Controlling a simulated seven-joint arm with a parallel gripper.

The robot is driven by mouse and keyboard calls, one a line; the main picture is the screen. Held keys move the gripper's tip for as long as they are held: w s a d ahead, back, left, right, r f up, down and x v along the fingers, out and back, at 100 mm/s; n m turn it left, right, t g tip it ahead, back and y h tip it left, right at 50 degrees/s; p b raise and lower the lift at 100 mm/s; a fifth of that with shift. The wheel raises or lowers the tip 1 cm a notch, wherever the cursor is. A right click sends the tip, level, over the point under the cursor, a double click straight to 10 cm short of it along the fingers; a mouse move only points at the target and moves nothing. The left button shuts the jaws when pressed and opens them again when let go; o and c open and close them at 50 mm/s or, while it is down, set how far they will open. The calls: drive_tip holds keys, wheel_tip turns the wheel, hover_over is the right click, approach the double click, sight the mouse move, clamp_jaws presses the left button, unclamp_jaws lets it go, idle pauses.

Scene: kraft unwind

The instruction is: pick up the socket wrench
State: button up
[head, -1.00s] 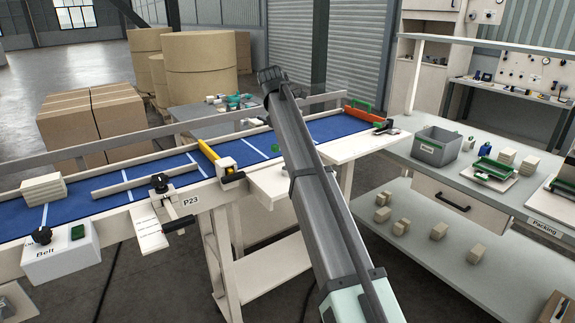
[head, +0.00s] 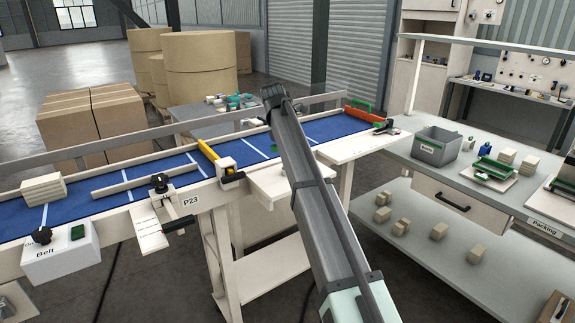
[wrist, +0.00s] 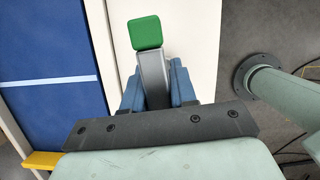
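A grey bar (wrist: 154,80) with a square green end (wrist: 145,32) shows in the wrist view, and I take it for the socket wrench. My gripper (wrist: 158,88) has its two blue fingers close against both sides of the bar, with no gap visible. The fingers look shut on it. The green end sticks out beyond the fingers, over a white surface. In the head view my own arm hides the gripper and most of the wrench. The wrench's lower part is hidden in the wrist view too.
The blue belt (head: 110,190) runs along the left, with a yellow-ended stop (head: 209,152) at its edge. A white side shelf (head: 268,187) lies beside it. A grey bin (head: 436,146) stands on the packing bench at right. A green-grey post (wrist: 275,90) stands right of the gripper.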

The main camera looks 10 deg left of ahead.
clamp_jaws()
drive_tip(key=shift+r, duration=0.1)
